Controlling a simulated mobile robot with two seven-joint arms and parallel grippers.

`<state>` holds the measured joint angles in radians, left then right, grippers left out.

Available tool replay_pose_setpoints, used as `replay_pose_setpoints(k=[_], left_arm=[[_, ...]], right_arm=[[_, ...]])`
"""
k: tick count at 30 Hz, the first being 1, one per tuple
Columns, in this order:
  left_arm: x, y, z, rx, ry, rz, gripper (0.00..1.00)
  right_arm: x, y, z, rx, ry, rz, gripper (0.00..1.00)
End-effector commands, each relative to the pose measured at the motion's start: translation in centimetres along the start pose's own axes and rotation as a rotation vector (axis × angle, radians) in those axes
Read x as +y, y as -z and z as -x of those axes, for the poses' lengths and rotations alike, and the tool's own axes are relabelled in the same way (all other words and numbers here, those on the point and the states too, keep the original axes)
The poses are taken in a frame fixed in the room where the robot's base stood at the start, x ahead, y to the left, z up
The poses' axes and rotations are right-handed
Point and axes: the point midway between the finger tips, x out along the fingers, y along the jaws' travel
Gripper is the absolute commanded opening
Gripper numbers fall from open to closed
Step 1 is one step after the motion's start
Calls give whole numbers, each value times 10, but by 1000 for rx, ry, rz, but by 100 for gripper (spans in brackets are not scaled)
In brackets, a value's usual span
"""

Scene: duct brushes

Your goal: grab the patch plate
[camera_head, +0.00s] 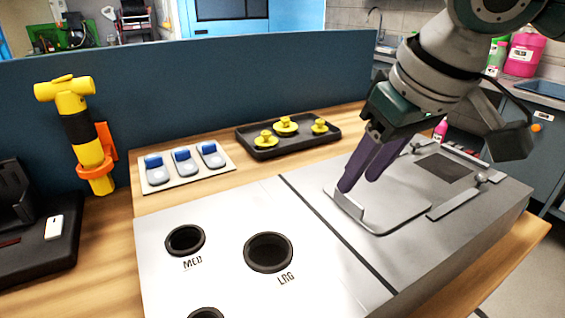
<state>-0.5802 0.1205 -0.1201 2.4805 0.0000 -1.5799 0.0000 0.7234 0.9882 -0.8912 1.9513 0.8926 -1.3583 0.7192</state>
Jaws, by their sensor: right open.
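The patch plate (402,211) is a flat grey plate with rounded corners and a short upright tab (348,204) at its left end. It lies on top of the grey metal duct box (480,215). My right gripper (359,184) reaches down from the upper right with its purple fingers open. The fingertips are just above or beside the tab; I cannot tell whether they touch it. The fingers cover part of the plate. A dark rectangular opening (443,171) lies to the right of the plate, between rails with small knobs. My left gripper is not in view.
The box's left part has round holes marked MED (185,240) and LRG (268,252). Behind are a white board with blue-grey pieces (184,165), a black tray with yellow knobs (290,140) and a blue partition (200,90). A yellow flashlight-like tool (78,125) stands at left.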

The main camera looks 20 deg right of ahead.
Motion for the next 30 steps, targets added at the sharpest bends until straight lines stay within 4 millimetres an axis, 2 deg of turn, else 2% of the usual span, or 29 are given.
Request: replay_pose_setpoints(k=[6,9,17,29,30], left_arm=[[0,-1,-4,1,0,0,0],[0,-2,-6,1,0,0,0],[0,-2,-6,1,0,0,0],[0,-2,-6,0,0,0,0],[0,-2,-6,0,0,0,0]], right_arm=[[6,-2,-35,-3,0,0,44],[6,-2,-46,-1,-1,1,44],[6,-1,-49,1,-1,3,44],[6,-2,-48,0,-1,3,1],[6,-2,-48,0,-1,3,0]])
